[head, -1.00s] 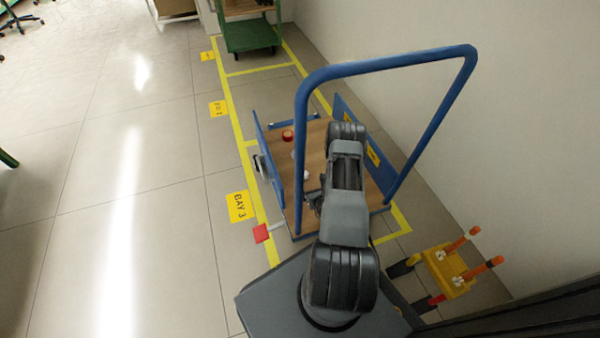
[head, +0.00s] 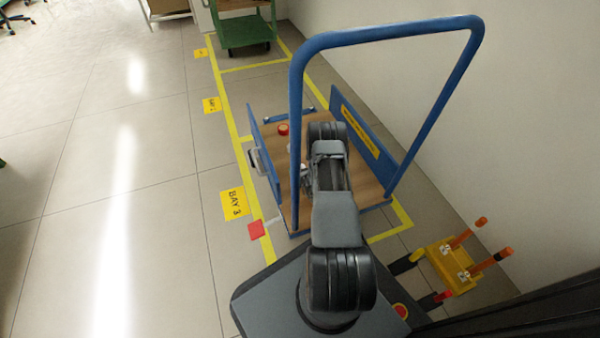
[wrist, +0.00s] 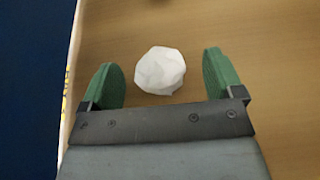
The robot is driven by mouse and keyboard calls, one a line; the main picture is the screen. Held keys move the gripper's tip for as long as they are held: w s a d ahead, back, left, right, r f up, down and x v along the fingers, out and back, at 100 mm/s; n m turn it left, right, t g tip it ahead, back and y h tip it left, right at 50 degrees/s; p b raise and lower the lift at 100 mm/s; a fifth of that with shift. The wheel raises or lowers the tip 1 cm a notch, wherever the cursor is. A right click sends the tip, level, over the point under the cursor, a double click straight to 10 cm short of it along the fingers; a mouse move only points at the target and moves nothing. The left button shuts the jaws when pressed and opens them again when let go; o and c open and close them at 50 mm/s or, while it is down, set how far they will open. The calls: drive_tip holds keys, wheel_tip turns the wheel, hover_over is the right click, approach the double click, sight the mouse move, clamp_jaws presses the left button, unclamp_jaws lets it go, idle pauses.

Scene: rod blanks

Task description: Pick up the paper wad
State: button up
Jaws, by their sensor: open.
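The paper wad (wrist: 160,70) is a white, crumpled, faceted ball on the brown wooden deck (wrist: 240,25) of a blue cart. In the wrist view it lies between the green fingertips of my gripper (wrist: 162,76), with a gap on each side. My gripper is open and empty, above the deck. In the head view my own arm reaches over the cart and mostly hides my gripper and the wad.
The cart has a tall blue handle (head: 293,130) and blue side panels (head: 265,150). A red round item (head: 283,129) sits on the deck farther back. A yellow stand with orange posts (head: 452,262) is at the right. A green cart (head: 245,35) stands farther off.

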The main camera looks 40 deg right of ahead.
drive_tip(key=shift+w, duration=0.1)
drive_tip(key=shift+c, duration=0.5)
drive_tip(key=c, duration=0.9)
